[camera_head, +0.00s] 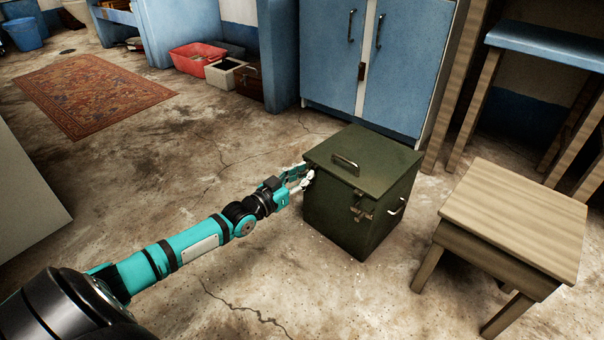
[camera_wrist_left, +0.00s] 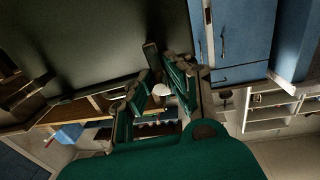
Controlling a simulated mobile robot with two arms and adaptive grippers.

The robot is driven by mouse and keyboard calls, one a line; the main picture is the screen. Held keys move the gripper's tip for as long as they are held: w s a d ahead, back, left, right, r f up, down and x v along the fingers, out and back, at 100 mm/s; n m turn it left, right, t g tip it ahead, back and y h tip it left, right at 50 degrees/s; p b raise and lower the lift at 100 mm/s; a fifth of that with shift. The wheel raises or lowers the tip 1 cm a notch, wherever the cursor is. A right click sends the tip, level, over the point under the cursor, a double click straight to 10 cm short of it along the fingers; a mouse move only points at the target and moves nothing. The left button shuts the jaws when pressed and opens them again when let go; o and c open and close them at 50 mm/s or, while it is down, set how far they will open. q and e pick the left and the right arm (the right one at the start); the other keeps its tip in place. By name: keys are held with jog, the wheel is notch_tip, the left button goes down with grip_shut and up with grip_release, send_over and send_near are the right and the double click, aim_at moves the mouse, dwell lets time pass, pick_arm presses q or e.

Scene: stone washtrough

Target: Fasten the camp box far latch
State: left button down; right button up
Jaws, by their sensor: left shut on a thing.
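The dark green camp box (camera_head: 335,207) stands on the floor with its lid down and a metal handle (camera_head: 345,165) on top. A near latch (camera_head: 361,211) shows close to the near corner of the front face. My left gripper (camera_head: 307,178) is at the other end of that face, just under the lid edge, shut on the far latch. The fingers hide most of that latch, so its exact position cannot be told. In the left wrist view, the box wall (camera_wrist_left: 85,40) fills the upper left, beside the gripper fingers (camera_wrist_left: 160,80). My right gripper is not in view.
A wooden stool (camera_head: 515,215) stands right of the box. Blue cupboards (camera_head: 385,60) are behind it. A red basin (camera_head: 195,58) and a rug (camera_head: 90,92) lie farther left. The floor left of and in front of the box is clear.

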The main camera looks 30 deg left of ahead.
pick_arm(q)
jog(key=shift+a+r+m+p, duration=0.15)
jog(key=shift+r+m+p, duration=0.45)
jog(key=shift+p, duration=0.6)
jog(key=shift+f+m+p, duration=0.4)
jog(key=shift+m+p, duration=0.05)
jog(key=shift+m, duration=0.15)
jog(key=shift+f, duration=0.1)
jog(key=shift+d, duration=0.2)
jog(key=c, duration=1.3)
grip_release()
jog(key=shift+s+d, duration=0.1)
jog(key=shift+c, duration=0.2)
jog(key=shift+s+f, duration=0.1)
jog(key=shift+s, duration=0.1)
jog(key=s+a, duration=0.2)
jog(key=s, duration=0.9)
jog(key=shift+s, duration=0.2)
jog(key=shift+a, duration=0.1)
